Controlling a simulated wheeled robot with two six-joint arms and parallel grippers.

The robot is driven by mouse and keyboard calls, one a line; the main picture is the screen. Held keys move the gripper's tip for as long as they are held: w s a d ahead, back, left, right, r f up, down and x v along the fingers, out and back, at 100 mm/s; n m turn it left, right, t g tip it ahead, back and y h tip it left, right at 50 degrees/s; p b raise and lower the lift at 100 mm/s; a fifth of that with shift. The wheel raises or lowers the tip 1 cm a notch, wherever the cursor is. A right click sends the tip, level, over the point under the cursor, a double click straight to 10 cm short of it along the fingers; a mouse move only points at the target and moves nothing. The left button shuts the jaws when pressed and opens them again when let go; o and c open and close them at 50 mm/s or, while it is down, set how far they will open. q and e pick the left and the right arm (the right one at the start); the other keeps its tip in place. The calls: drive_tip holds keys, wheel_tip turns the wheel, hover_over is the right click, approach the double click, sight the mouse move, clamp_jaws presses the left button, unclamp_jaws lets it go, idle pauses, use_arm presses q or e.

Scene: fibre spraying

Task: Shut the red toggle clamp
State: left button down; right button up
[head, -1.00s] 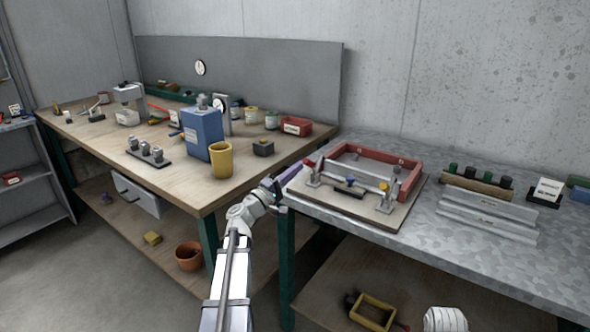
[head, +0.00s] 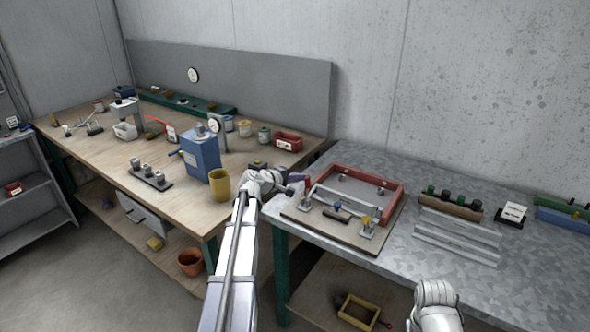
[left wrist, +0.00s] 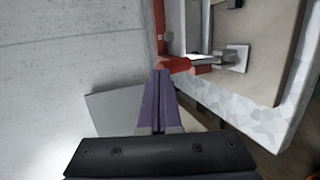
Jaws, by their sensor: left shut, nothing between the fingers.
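The red toggle clamp (head: 307,184) is at the left front corner of the fixture board (head: 325,226), beside the red frame (head: 399,196). The clamp's metal base (left wrist: 233,58) shows to the right there.
A yellow-tipped clamp (head: 367,224) and a dark bar (head: 337,215) are on the same board. Grey angle strips (head: 455,238) lie to the right on the metal table (head: 520,275). A yellow cup (head: 219,186) stands on the wooden bench to the left.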

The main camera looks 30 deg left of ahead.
use_arm(q)
drive_tip(key=w+g+p, duration=0.1)
drive_tip(key=p, duration=0.1)
drive_tip(key=w+g+p, duration=0.1)
drive_tip(key=w, duration=0.1)
drive_tip(key=shift+w+d+r+y+p, duration=0.1)
drive_tip(key=shift+w+r+y+p, duration=0.05)
drive_tip(key=shift+r+y+p, duration=0.2)
drive_tip(key=shift+w+f+g, duration=0.15)
drive_tip(key=shift+w+g, duration=0.15)
drive_tip(key=shift+w, duration=0.3)
use_arm(e)
wheel_tip(320, 180, up, 5)
drive_tip(key=shift+r, duration=0.1)
use_arm(q)
drive_tip(key=shift+w+d, duration=0.1)
use_arm(e)
drive_tip(key=shift+s, duration=0.1)
use_arm(q)
drive_tip(key=shift+r, duration=0.25)
use_arm(e)
drive_tip(key=shift+r, duration=0.1)
